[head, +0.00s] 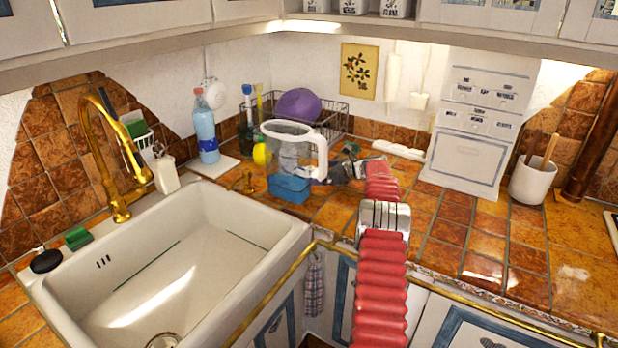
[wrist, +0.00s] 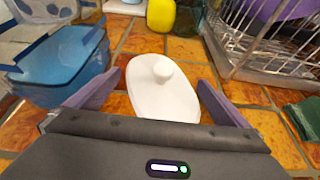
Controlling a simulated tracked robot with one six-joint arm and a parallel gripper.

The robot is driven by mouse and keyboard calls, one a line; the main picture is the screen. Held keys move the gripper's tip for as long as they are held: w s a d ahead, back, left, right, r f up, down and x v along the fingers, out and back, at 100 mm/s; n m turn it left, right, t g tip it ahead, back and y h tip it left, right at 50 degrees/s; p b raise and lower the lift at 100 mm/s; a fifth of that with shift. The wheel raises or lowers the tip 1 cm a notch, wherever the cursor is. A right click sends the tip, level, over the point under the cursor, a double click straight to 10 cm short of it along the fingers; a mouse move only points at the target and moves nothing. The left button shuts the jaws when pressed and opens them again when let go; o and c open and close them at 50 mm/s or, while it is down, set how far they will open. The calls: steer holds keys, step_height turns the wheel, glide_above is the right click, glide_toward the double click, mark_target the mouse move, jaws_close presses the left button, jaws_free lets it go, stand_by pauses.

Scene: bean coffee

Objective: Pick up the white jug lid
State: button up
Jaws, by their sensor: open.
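The white jug lid (wrist: 158,98) lies on the tiled counter in the wrist view, an oval plate with a small round knob on top. My gripper (wrist: 155,88) is open, with one purple finger on each side of the lid and no visible contact. In the head view, my gripper (head: 340,172) is at the back of the counter, partly hidden behind the clear jug with a white handle (head: 318,148). I cannot make out the lid in the head view.
A blue box (head: 289,188) stands at the jug, left of the lid in the wrist view (wrist: 65,68). A wire dish rack (wrist: 275,50) with a purple bowl (head: 298,104) is behind right. A yellow object (wrist: 161,15) stands behind the lid. The sink (head: 170,265) is at left.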

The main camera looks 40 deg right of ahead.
steer(key=c, duration=0.9)
steer(key=shift+r, duration=0.45)
steer(key=c, duration=0.4)
steer(key=shift+r, duration=0.8)
steer(key=shift+c, duration=0.8)
steer(key=shift+s+d+r, duration=0.2)
steer(key=shift+s+r, duration=0.2)
steer(key=shift+r, duration=0.15)
steer(key=s+d, duration=0.1)
steer(key=s, duration=0.4)
steer(key=s+d, duration=0.2)
steer(key=s, duration=0.4)
steer(key=s+d, duration=0.2)
steer(key=s, duration=0.3)
steer(key=shift+s+d, duration=0.15)
